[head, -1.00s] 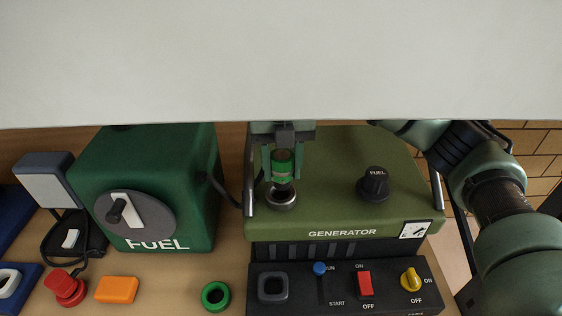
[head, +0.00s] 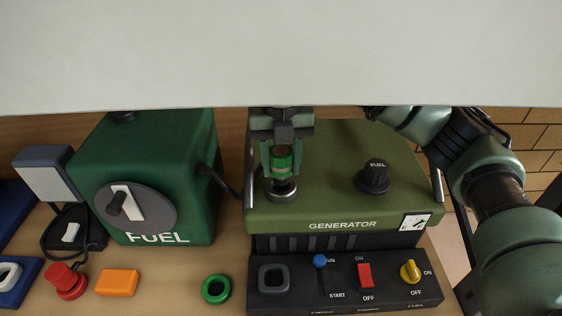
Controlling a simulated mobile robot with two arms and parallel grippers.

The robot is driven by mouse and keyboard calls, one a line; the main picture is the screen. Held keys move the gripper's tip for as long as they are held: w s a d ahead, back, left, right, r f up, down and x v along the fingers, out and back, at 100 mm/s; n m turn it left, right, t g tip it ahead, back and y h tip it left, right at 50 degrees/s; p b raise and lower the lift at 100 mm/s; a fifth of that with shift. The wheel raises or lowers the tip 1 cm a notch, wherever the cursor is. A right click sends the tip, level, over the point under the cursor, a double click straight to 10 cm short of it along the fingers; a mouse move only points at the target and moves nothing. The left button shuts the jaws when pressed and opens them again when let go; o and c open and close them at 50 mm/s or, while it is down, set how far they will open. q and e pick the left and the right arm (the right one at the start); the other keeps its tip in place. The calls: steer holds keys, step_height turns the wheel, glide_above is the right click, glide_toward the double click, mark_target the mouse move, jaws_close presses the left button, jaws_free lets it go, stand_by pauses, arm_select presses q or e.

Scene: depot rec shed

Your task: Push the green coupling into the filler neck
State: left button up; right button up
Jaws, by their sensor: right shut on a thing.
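The green coupling (head: 282,160) is upright between the fingers of my right gripper (head: 281,165), which is shut on it. Its lower end meets the filler neck (head: 281,190), a dark metal ring on top of the olive generator (head: 335,160). How deep the coupling sits in the neck I cannot tell. The gripper points down from above, over the left part of the generator top. My left gripper is not in the head view.
A black FUEL knob (head: 375,176) stands right of the neck. The green fuel tank (head: 165,165) stands at left. A green ring (head: 216,289), an orange block (head: 117,282) and a red knob-like piece (head: 66,281) lie in front. A white surface hides the upper view.

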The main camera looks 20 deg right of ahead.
steer(key=shift+f+b, duration=1.3)
steer(key=shift+f, duration=0.15)
steer(key=o, duration=1.4)
steer(key=shift+o, duration=0.2)
